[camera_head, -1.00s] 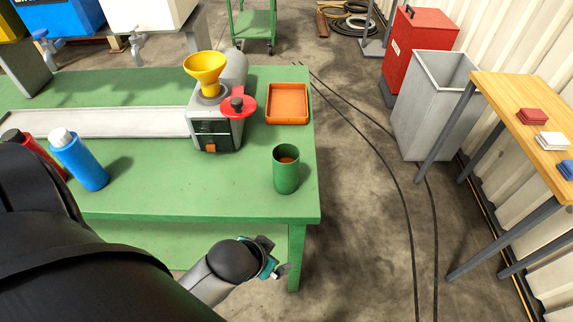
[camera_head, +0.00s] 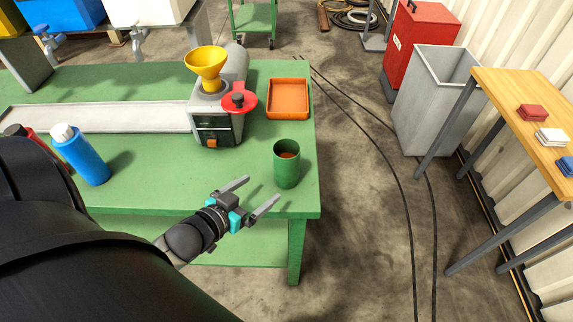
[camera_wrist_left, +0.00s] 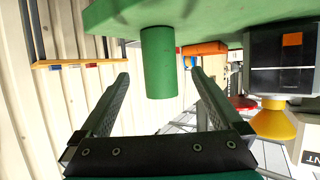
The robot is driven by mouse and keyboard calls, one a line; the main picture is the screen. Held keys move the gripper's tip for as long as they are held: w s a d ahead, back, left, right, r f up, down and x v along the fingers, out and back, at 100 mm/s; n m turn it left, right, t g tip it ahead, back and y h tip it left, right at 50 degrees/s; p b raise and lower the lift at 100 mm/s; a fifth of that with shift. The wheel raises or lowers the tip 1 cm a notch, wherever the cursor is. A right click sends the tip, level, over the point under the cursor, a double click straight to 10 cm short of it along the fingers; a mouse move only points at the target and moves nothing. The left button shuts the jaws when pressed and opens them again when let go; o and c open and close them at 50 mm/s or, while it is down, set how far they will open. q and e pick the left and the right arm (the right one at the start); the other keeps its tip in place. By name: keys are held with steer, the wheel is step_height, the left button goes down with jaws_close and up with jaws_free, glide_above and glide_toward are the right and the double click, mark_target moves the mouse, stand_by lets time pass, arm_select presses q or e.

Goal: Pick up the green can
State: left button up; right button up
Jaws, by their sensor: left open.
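The green can (camera_head: 287,169) stands upright near the right front corner of the green table (camera_head: 180,190). Something orange-brown shows inside its open top. My left gripper (camera_head: 249,196) is open and empty, to the left of the can and a little nearer to me, fingers pointing toward it. In the left wrist view the green can (camera_wrist_left: 158,62) appears ahead, between the two spread fingers (camera_wrist_left: 160,100) and beyond their tips, with no contact visible. My right gripper is not in view.
A grey machine (camera_head: 218,120) with a yellow funnel (camera_head: 205,66) and an orange tray (camera_head: 288,98) stand behind the can. A blue bottle (camera_head: 82,156) is at the left. Floor right of the table holds black cables, a grey bin (camera_head: 430,100) and a wooden table (camera_head: 525,105).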

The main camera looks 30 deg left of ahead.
mark_target(279, 176)
arm_select(q)
steer(key=b+x, duration=0.1)
steer(key=x, duration=0.7)
steer(key=shift+d, duration=0.1)
steer(key=shift+b+x, duration=0.8)
steer(key=shift+x, duration=1.75)
steer(key=shift+d, duration=0.1)
steer(key=c, duration=1.6)
